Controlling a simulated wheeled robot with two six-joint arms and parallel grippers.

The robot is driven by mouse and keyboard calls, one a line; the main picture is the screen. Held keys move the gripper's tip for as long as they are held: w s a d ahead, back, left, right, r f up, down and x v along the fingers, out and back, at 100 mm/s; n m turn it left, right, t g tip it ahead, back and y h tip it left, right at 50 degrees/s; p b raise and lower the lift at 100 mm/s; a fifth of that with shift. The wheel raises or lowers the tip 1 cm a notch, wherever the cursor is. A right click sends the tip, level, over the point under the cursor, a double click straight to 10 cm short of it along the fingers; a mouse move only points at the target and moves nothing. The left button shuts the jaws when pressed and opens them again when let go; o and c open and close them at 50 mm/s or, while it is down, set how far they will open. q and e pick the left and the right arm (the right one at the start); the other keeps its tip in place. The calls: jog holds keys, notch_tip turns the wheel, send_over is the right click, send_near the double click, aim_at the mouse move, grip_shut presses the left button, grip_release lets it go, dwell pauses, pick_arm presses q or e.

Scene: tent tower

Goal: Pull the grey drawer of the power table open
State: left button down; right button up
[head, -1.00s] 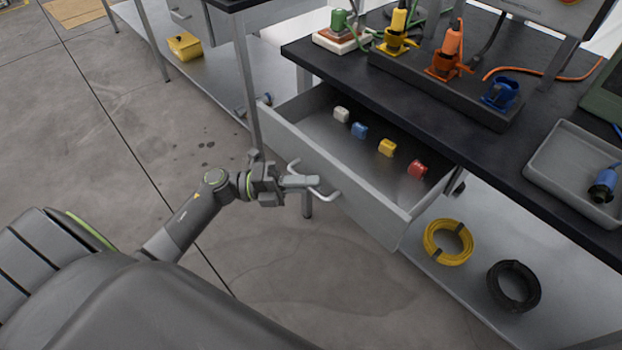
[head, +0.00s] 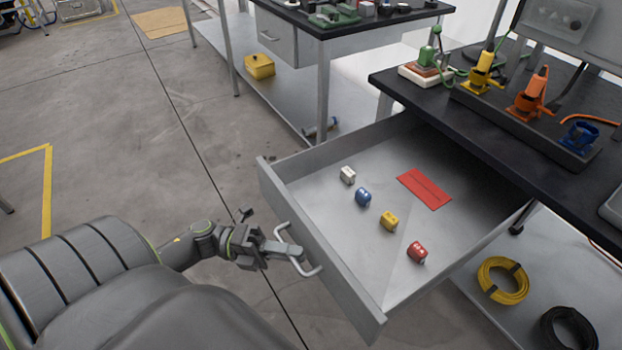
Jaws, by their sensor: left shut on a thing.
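The grey drawer (head: 315,244) of the power table (head: 430,92) stands well out from under the black top. Its inside shows a white, a blue, a yellow and a red small block in a row, and a flat red label (head: 425,189) behind them. My left gripper (head: 288,250) is at the drawer's front, shut on the drawer handle (head: 309,269), a bent light-grey bar. My right gripper is not in view.
On the power table are yellow (head: 482,74), orange (head: 530,98) and blue (head: 579,138) plugs in a dark rack. Yellow (head: 502,281) and black (head: 569,330) cable coils lie on the lower shelf. Another table with a yellow box (head: 259,67) stands behind. The floor at left is clear.

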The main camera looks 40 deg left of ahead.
pick_arm(q)
jog(key=shift+s+a, duration=0.25)
jog(key=shift+s, duration=0.4)
jog(key=shift+s+a, duration=0.25)
jog(key=shift+s, duration=0.4)
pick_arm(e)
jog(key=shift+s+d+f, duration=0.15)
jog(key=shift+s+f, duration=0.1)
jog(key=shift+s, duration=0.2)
pick_arm(q)
jog(key=c, duration=1.5)
grip_release()
